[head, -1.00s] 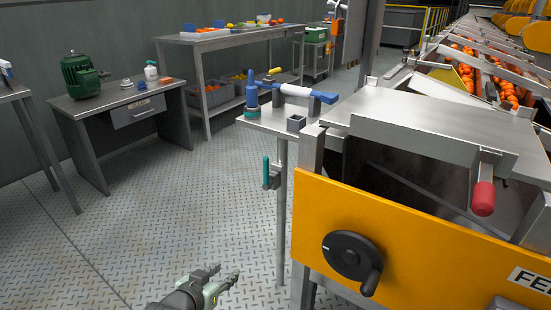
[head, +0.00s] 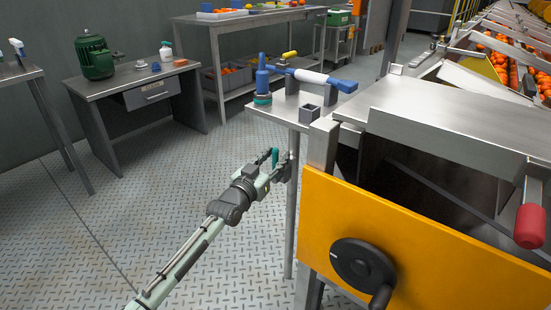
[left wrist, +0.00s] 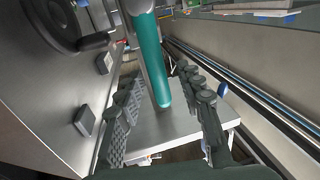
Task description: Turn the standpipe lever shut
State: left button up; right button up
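The standpipe lever (head: 275,156) has a teal grip and stands roughly upright beside the thin grey standpipe (head: 291,225). My left gripper (head: 281,168) is at the lever, and its fingers hide the lever's lower part in the head view. In the left wrist view the teal lever (left wrist: 151,62) reaches down from the top between the two dark fingers of my left gripper (left wrist: 165,105). The fingers are apart, with a visible gap on both sides of the lever. My right gripper is not in view.
The yellow feed panel (head: 335,225) with its black handwheel (head: 362,268) stands close to the right of the standpipe. A small steel shelf (head: 285,112) with a blue tool is above. The floor (head: 130,200) at left is clear.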

pick_arm(q)
jog(key=shift+w+d, duration=0.1)
jog(key=shift+w, duration=0.05)
jog(key=shift+c, duration=0.6)
grip_shut()
